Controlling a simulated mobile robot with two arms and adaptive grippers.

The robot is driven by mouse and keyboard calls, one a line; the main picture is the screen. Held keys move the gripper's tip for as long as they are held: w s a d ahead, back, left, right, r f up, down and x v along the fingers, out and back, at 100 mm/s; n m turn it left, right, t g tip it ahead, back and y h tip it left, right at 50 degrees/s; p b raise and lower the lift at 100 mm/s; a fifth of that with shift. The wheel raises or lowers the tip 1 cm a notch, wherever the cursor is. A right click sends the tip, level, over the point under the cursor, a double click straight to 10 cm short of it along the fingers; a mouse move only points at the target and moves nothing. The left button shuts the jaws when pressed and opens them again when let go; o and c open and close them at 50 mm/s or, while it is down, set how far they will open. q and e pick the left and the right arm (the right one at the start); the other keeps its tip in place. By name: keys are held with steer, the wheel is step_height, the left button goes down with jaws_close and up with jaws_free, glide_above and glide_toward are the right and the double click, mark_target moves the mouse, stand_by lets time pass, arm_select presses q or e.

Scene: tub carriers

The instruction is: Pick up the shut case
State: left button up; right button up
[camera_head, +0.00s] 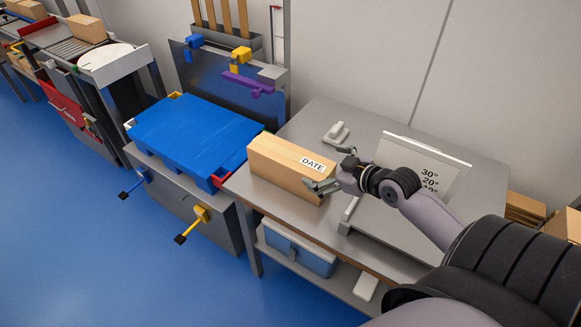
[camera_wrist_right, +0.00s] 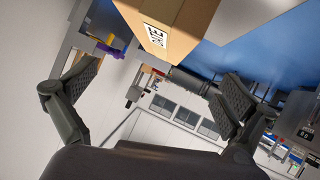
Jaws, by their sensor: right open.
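A closed tan cardboard case (camera_head: 275,170) with a white "DATE" label lies on the grey metal table (camera_head: 300,125), near its left edge. My right gripper (camera_head: 322,186) is at the case's right end, beside the label. In the right wrist view the fingers (camera_wrist_right: 165,95) are spread wide with nothing between them. The case (camera_wrist_right: 178,22) shows there at the top, beyond the fingertips. Whether a finger touches the case I cannot tell. My left gripper is in neither view.
A white stand with angle marks (camera_head: 420,160) and a small pale device (camera_head: 336,133) are on the table. A blue-and-white bin (camera_head: 300,250) sits on the shelf below. A blue-topped cart (camera_head: 195,130) stands close at left. Open blue floor (camera_head: 60,230) lies further left.

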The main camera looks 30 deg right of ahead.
glide_toward(294, 156)
steer(key=x, duration=0.4)
steer(key=shift+f, duration=0.45)
steer(key=shift+p+x, duration=0.5)
steer(key=shift+x, duration=2.1)
steer(key=shift+a, duration=0.15)
steer(key=shift+s, duration=0.1)
steer(key=c, duration=1.9)
steer(key=shift+w+r, duration=0.2)
steer(key=shift+r, duration=0.15)
